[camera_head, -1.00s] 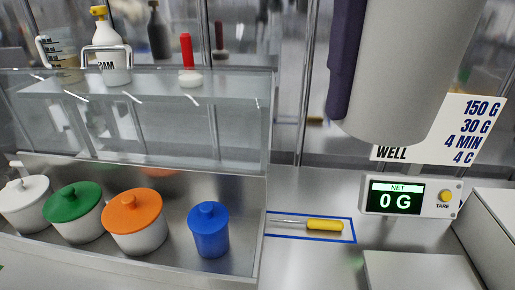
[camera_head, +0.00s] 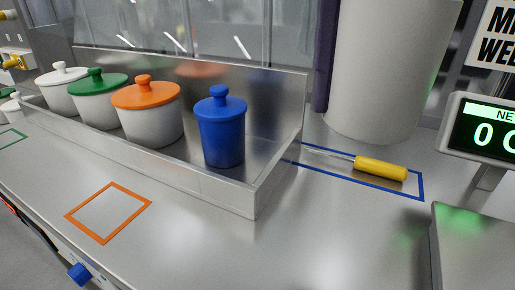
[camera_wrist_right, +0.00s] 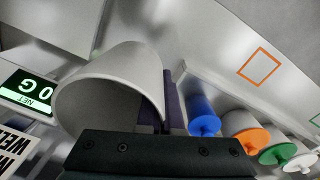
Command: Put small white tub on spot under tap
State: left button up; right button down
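A white, plain round tub (camera_head: 385,75) looms large at the upper right of the head view, close to the camera. My right gripper (camera_head: 325,85) has its dark purple finger along the tub's left side. In the right wrist view, the tub (camera_wrist_right: 95,95) shows its open end, and the purple fingers (camera_wrist_right: 166,100) straddle its wall at the rim. The gripper appears shut on that wall. Yellow-handled fittings (camera_head: 12,62) show at the far left edge, perhaps the tap; the spot under it is not clearly in view. My left gripper is out of view.
A metal tray (camera_head: 225,198) holds white, green, orange (camera_head: 150,120) and blue (camera_head: 222,135) lidded canisters. A yellow-handled tool (camera_head: 380,168) lies in a blue outline. A scale display (camera_head: 490,130) stands at right. The orange-outlined square (camera_head: 108,212) and front counter are clear.

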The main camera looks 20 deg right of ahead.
aim_at(303, 251)
notch_tip(303, 251, down, 19)
dwell(0.4)
jog(key=shift+b, duration=0.3)
jog(key=shift+f, duration=0.15)
jog(key=c, duration=1.1)
grip_release()
